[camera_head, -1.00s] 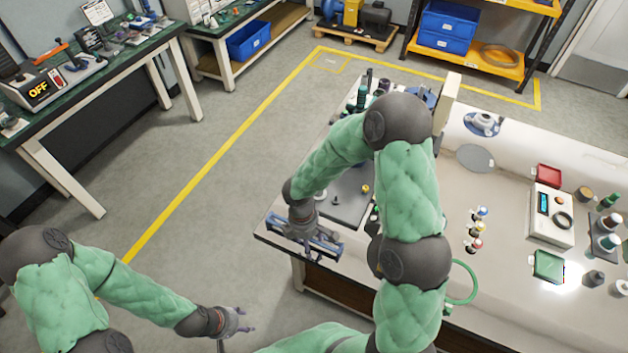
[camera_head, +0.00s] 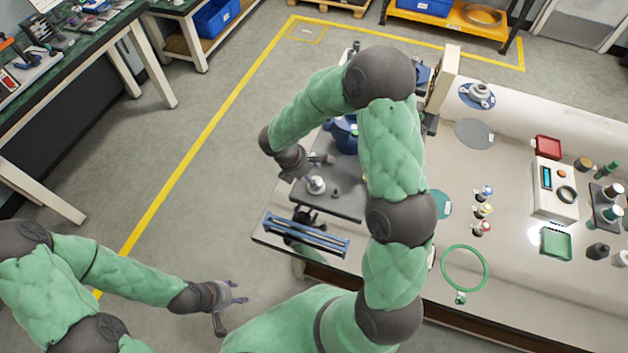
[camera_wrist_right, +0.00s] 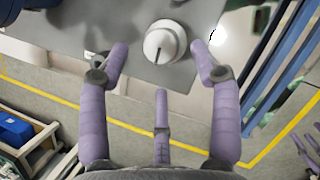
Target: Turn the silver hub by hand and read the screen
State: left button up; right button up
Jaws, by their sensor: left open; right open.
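The silver hub (camera_head: 315,185) is a pale round piece on a dark grey plate (camera_head: 345,203) at the bench's left end. In the right wrist view the hub (camera_wrist_right: 165,42) lies between and just beyond the spread purple fingertips of my right gripper (camera_wrist_right: 160,62). That gripper (camera_head: 322,172) is open, beside the hub in the head view; I cannot tell whether a finger touches it. My left gripper (camera_head: 238,295) is open and empty, off the bench's left side. A cream box with a small blue screen (camera_head: 547,178) stands on the right of the bench; its text is too small to read.
A blue rail fixture (camera_head: 308,236) sits at the bench's front left corner. A green ring (camera_head: 465,268), several small coloured-top pieces (camera_head: 483,210) and a green tray (camera_head: 556,243) lie farther right. My right arm hides part of the bench's middle.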

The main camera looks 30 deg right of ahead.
aim_at(316, 181)
jog(key=shift+b+x, duration=0.55)
jog(key=shift+x, duration=1.7)
jog(key=c, duration=1.1)
